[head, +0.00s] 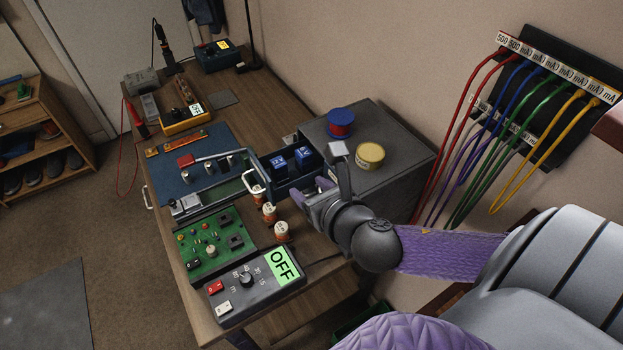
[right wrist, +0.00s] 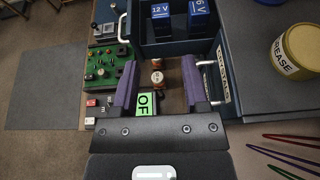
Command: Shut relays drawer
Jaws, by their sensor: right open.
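The grey cabinet (head: 395,150) stands on the desk with one drawer (head: 262,168) pulled out to the left. Blue blocks sit in that drawer; in the right wrist view they read 12 V (right wrist: 160,14) and 6 V (right wrist: 199,12). The drawer's pale handle (head: 253,182) is on its outer end and also shows in the right wrist view (right wrist: 121,28). The drawer's own label is not readable. My right gripper (head: 318,199) is open and empty, in front of the cabinet. A shut-looking drawer front labelled CRYSTALS (right wrist: 223,76) is beside its right finger. My left gripper is out of view.
Small orange-and-white cans (head: 269,212) stand on the desk near the open drawer. A green circuit board (head: 213,243) and a meter marked OFF (head: 255,290) lie at the near end. A blue spool (head: 341,122) and a grease tin (head: 370,156) stand on the cabinet.

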